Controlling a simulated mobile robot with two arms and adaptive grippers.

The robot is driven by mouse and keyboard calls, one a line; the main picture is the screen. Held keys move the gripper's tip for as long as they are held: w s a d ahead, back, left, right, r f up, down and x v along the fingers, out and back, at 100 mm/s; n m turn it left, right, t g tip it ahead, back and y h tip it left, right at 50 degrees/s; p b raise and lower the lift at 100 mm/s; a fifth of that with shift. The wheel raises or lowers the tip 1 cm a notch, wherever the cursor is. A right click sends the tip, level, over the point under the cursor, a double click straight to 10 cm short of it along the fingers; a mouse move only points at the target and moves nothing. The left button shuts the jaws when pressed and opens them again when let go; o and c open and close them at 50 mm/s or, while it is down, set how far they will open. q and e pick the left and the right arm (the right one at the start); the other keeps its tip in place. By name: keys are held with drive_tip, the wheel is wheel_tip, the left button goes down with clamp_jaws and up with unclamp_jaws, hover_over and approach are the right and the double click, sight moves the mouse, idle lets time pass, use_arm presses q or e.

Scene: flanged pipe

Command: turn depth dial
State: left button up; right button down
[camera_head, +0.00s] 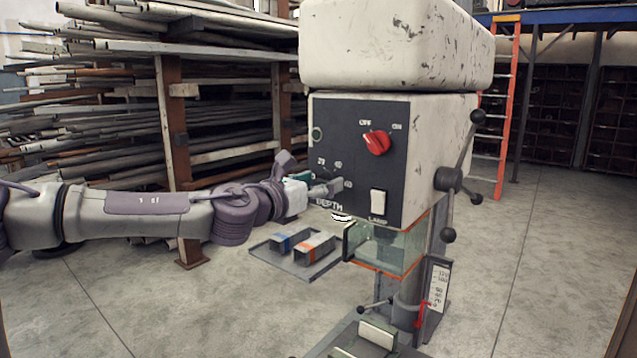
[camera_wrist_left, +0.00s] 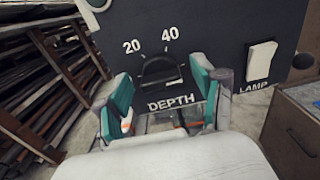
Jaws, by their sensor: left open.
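The depth dial (camera_wrist_left: 160,70) is a dark round knob on the black front panel of the drill press, above the word DEPTH and below the marks 20 and 40 in the left wrist view. In the head view my left gripper and wrist hide the dial. My left gripper (camera_head: 318,187) reaches in from the left, close in front of the panel. In the left wrist view the open gripper (camera_wrist_left: 160,88) has its teal-padded fingers on either side of the dial, with gaps to it. I cannot tell how far the fingertips are from the panel. My right gripper is not in view.
The panel also bears a red switch (camera_head: 376,142) and a white lamp switch (camera_head: 378,203). A clear guard (camera_head: 388,248) hangs below. A pipe rack (camera_head: 176,130) stands behind the arm.

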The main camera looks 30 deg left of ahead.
use_arm(q)
drive_tip(key=shift+c, duration=0.4)
drive_tip(key=c, duration=1.1)
drive_tip(key=shift+o, duration=0.2)
drive_tip(key=shift+f+n+b, duration=0.1)
drive_tip(key=shift+n+b, duration=0.9)
drive_tip(key=shift+n, duration=0.1)
drive_tip(key=n+b, duration=0.1)
drive_tip(key=n, duration=0.1)
drive_tip(key=shift+a+n+b, duration=0.1)
drive_tip(key=shift+n+b, duration=0.2)
drive_tip(key=n+b, duration=0.1)
drive_tip(key=n, duration=0.2)
drive_tip(key=shift+n, duration=0.3)
drive_tip(key=shift+a+n+b, duration=0.1)
drive_tip(key=shift+n+b, duration=0.6)
drive_tip(key=shift+n, duration=1.1)
